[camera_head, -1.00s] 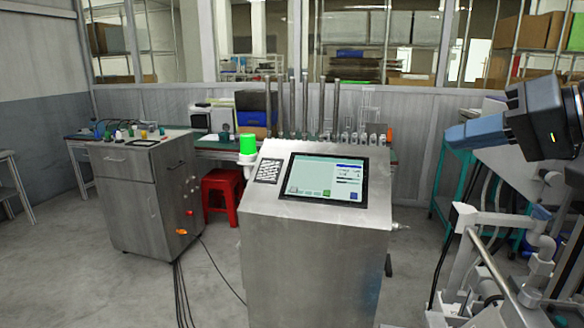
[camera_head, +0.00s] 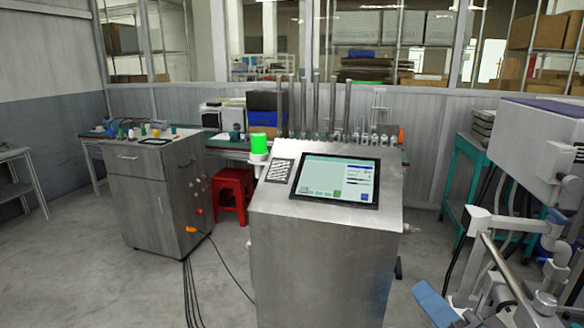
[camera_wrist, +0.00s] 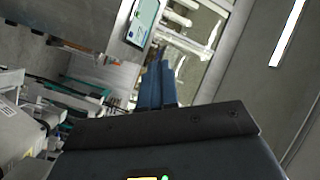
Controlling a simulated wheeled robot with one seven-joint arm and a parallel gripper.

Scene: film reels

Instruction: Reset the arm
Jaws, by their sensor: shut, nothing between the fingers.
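My gripper's blue fingers (camera_head: 435,305) show at the bottom edge of the head view, right of the middle, low and in front of the white tubular equipment. The rest of the gripper is out of that frame. In the wrist view the two blue fingers (camera_wrist: 157,84) lie side by side, closed together. Nothing shows between them. The dark gripper body fills the bottom of that view.
A steel console (camera_head: 325,255) with a screen (camera_head: 335,179) and a green lamp (camera_head: 259,146) stands in the centre. A steel cabinet (camera_head: 155,200) and red stool (camera_head: 232,190) are to its left. White tubular equipment (camera_head: 510,275) stands at the right. Cables lie on the floor.

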